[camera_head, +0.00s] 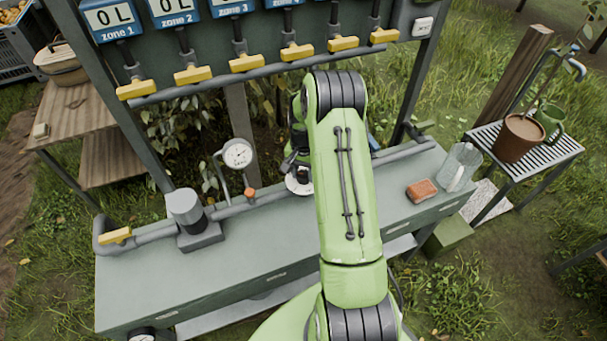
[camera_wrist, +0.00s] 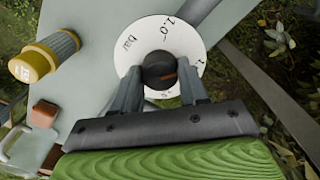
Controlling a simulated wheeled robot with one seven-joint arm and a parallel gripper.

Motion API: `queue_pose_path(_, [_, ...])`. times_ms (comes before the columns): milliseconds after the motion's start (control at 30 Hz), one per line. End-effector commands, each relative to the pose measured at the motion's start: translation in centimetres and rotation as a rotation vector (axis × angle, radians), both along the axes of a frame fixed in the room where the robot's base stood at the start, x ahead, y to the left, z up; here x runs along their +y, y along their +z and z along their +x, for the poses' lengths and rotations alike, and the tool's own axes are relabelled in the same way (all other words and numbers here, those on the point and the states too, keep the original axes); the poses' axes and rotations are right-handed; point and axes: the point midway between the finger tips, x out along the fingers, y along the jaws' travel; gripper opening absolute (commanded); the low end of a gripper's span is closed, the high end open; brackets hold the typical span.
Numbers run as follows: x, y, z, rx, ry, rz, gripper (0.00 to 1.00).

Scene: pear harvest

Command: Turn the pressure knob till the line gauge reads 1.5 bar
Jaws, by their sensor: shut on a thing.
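The pressure knob (camera_wrist: 159,71) is dark and round, with an orange mark pointing to the right in the wrist view. It sits in the middle of a white dial (camera_wrist: 134,58) printed with "bar" and "1.0"; the other figures are cut off or hidden. My gripper (camera_wrist: 160,84) has one finger on each side of the knob and is shut on it. In the head view my arm hides the knob; only part of the white dial (camera_head: 298,186) shows. The line gauge (camera_head: 238,154) stands on the pipe left of my arm. Its needle is too small to read.
The grey bench (camera_head: 245,250) carries a pipe with a grey cylinder (camera_head: 186,210) at left. A red-brown block (camera_head: 421,190) and a clear jar (camera_head: 459,165) lie at right. Yellow valve handles (camera_head: 246,63) hang above. A yellow-capped cylinder (camera_wrist: 44,58) is left of the dial.

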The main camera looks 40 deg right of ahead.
Motion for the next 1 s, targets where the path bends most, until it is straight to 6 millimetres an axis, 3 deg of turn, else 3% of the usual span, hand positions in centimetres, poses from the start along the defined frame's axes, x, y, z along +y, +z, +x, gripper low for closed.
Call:
queue_pose_path(433, [-0.03,0.03,0.09,-0.003,-0.249,-0.001,0.13])
queue_pose_path(1000, [-0.04,0.11,0.1,-0.003,-0.295,-0.002,0.13])
